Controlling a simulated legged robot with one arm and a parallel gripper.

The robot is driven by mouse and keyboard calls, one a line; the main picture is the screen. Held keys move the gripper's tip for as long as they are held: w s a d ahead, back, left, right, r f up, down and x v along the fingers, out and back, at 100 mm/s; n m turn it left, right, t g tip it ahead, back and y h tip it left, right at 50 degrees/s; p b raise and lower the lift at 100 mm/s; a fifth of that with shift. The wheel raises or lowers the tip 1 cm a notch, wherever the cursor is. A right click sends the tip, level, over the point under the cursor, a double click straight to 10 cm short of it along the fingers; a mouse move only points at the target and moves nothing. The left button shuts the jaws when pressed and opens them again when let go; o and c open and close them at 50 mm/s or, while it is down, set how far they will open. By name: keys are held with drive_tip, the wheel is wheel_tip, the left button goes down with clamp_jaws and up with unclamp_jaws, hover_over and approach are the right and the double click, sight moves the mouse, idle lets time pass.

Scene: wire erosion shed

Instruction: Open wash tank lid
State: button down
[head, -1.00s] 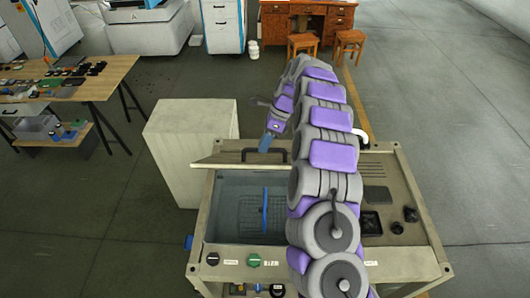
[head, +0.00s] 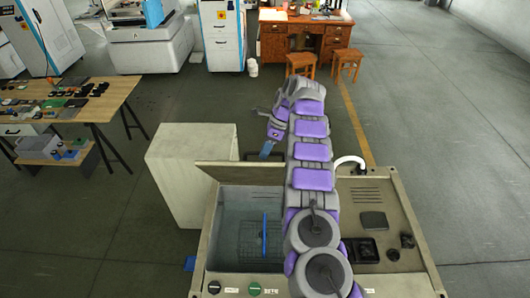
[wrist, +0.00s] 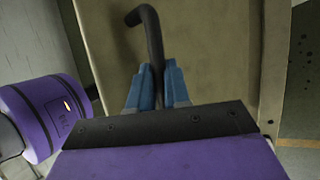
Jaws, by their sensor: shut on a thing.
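The wash tank (head: 232,212) has its lid (head: 235,174) raised at the back edge, and the head view shows its inner face. The tank's inside is open to view, with a wire basket and an upright blue bar (head: 264,236). My gripper (head: 267,150) is behind the lid, its blue fingertips pointing down. In the wrist view its fingers (wrist: 155,82) are shut around the dark bent handle (wrist: 147,22) against the beige lid (wrist: 205,60). The lid's outer face and most of the handle are hidden in the head view.
A pale block-shaped cabinet (head: 183,180) stands close behind and left of the tank. A black tray (head: 361,250) and a white curved pipe (head: 349,162) are on the right deck. A wooden table (head: 105,92) stands far left.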

drive_tip(key=shift+d+f, duration=0.25)
drive_tip(key=shift+f, duration=0.35)
drive_tip(key=c, duration=1.4)
unclamp_jaws()
drive_tip(key=shift+w+f, duration=0.15)
drive_tip(key=shift+w, duration=0.1)
drive_tip(key=o, duration=0.3)
drive_tip(key=shift+w+a, duration=0.15)
drive_tip(key=shift+w, duration=0.25)
drive_tip(key=shift+r, duration=0.2)
drive_tip(key=shift+r, duration=0.1)
